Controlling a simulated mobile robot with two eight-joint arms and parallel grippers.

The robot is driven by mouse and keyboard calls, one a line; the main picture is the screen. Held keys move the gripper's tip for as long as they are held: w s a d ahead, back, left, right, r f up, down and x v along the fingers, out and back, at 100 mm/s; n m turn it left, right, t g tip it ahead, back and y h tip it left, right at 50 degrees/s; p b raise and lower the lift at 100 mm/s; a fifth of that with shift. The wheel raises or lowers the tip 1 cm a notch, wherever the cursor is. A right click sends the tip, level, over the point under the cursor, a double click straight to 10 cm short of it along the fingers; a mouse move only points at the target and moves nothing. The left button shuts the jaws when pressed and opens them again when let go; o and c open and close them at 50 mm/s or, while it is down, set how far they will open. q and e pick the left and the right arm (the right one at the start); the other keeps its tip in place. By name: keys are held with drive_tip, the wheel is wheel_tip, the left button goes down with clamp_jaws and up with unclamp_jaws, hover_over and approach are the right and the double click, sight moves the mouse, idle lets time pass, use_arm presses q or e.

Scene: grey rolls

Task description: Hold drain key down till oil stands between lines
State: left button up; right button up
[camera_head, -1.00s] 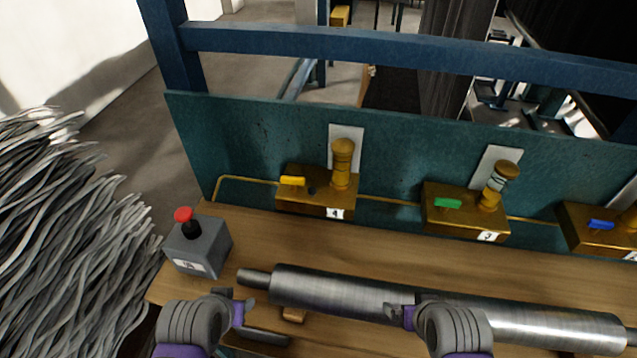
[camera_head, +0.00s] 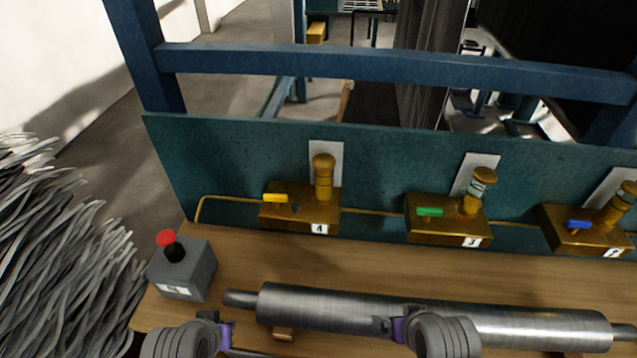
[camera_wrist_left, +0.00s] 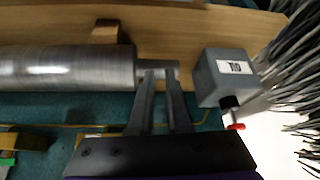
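Three brass oil blocks stand along the teal back panel. The block marked 4 (camera_head: 300,215) has a yellow key (camera_head: 275,198) and an upright brass sight column (camera_head: 323,178). The block marked 3 (camera_head: 450,230) has a green key (camera_head: 429,212) and a tilted column with a pale glass band (camera_head: 473,192). The right block (camera_head: 590,238) has a blue key (camera_head: 579,224). Oil levels are too small to read. My left gripper (camera_head: 228,336) is open near the roll's left end; its fingers (camera_wrist_left: 162,75) show apart. My right gripper (camera_head: 395,328) is over the roll, its fingers mostly hidden.
A steel roll (camera_head: 340,308) lies along the wooden bench (camera_head: 330,262), in front of the blocks. A grey box with a red button (camera_head: 182,268) stands at the bench's left end. A blue rail (camera_head: 400,66) crosses above the panel. Grey strands (camera_head: 60,250) are heaped at left.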

use_arm(q)
clamp_jaws()
idle(0.8)
idle(0.5)
